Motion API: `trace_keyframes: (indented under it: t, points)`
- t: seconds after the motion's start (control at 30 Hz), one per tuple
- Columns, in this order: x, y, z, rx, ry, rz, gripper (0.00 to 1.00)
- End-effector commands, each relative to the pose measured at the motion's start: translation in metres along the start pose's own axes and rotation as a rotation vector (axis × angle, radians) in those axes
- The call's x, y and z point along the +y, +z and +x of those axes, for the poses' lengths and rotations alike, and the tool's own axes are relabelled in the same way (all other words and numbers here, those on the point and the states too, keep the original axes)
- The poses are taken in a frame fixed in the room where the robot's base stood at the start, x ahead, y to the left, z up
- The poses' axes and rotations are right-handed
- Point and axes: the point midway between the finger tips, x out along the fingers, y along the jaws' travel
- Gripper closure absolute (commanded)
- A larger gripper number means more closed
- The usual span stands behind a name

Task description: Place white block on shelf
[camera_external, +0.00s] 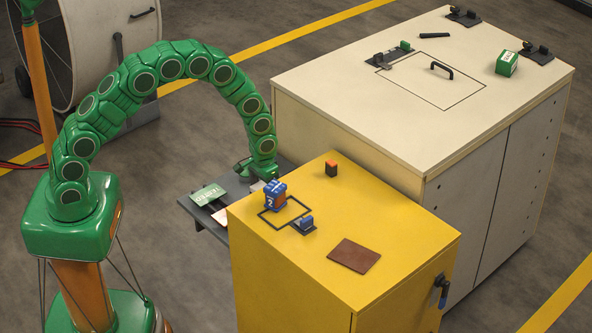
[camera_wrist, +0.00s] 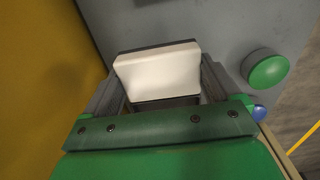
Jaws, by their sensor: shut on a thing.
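A white block (camera_wrist: 158,74) sits between the two fingers of my gripper (camera_wrist: 160,88) in the wrist view. My gripper is shut on it. In the external view my gripper (camera_external: 258,180) is low at the left far side of the yellow cabinet, and a small pale part of the block (camera_external: 257,186) shows below it. A dark grey shelf (camera_external: 238,184) lies beneath, beside the yellow cabinet. I cannot tell whether the block touches the shelf.
The yellow cabinet (camera_external: 400,235) rises close beside my gripper, with a blue item (camera_external: 275,194) on top. A large cream cabinet (camera_external: 360,110) stands behind.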

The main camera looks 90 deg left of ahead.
Motion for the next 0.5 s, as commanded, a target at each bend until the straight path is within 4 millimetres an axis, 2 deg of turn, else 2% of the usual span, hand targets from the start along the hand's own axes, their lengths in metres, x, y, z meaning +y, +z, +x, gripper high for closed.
trace_keyframes:
  t: [0.17, 0.4, 0.5]
  points:
    - [0.001, -0.004, 0.005, 0.0, 0.0, 0.0, 0.47]
    - [0.001, -0.004, 0.03, 0.0, 0.0, 0.0, 0.47]
    - [0.001, -0.004, 0.035, 0.0, 0.0, 0.0, 0.47]
